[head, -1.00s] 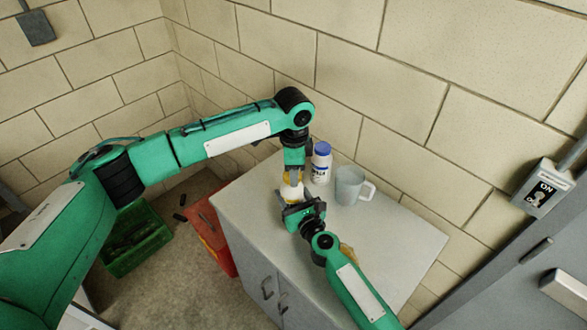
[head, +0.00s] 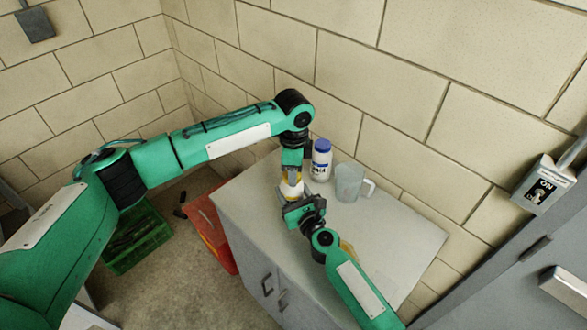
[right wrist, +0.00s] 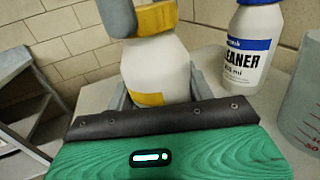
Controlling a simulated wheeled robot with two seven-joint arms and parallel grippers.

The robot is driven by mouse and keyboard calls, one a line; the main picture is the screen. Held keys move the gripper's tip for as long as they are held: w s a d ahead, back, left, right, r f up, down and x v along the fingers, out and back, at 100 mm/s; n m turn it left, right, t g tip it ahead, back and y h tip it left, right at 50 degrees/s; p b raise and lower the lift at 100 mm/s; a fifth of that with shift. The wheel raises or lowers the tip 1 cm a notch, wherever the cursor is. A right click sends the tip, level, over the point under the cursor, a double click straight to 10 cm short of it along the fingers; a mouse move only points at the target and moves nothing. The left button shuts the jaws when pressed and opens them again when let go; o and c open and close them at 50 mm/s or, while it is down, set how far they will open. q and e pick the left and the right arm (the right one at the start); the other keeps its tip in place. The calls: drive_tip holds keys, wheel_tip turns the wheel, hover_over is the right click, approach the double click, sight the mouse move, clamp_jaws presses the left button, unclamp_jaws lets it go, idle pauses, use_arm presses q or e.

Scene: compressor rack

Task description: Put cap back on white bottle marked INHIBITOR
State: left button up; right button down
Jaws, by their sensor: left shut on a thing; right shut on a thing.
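A white bottle (right wrist: 158,68) with a yellow label stands upright between the fingers of my right gripper (right wrist: 158,92), which is shut on it. The bottle also shows in the head view (head: 291,191), on the cabinet top; its marking cannot be read. A yellow cap (right wrist: 157,18) is at the bottle's mouth, with no clear gap; I cannot tell if it is seated. My left gripper (head: 293,174) points down from above and is shut on the cap. My right gripper in the head view (head: 296,204) comes from the front right.
A white bottle with a blue cap, marked CLEANER (right wrist: 250,48), stands behind, beside a clear measuring jug (head: 350,184). The cabinet top (head: 395,235) is free at the right. A red box (head: 212,233) and green crate (head: 140,240) are on the floor.

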use_arm(q)
drive_tip(key=m, duration=0.7)
drive_tip(key=shift+s+a+m, duration=0.1)
drive_tip(key=shift+m, duration=0.3)
drive_tip(key=m, duration=0.6)
drive_tip(key=shift+a, duration=0.1)
drive_tip(key=m, duration=0.6)
drive_tip(key=shift+a, duration=0.1)
drive_tip(key=m, duration=0.3)
drive_tip(key=shift+m, duration=0.3)
drive_tip(key=m, duration=0.4)
drive_tip(key=shift+a, duration=0.1)
drive_tip(key=o, duration=1)
drive_tip(key=shift+c, duration=0.2)
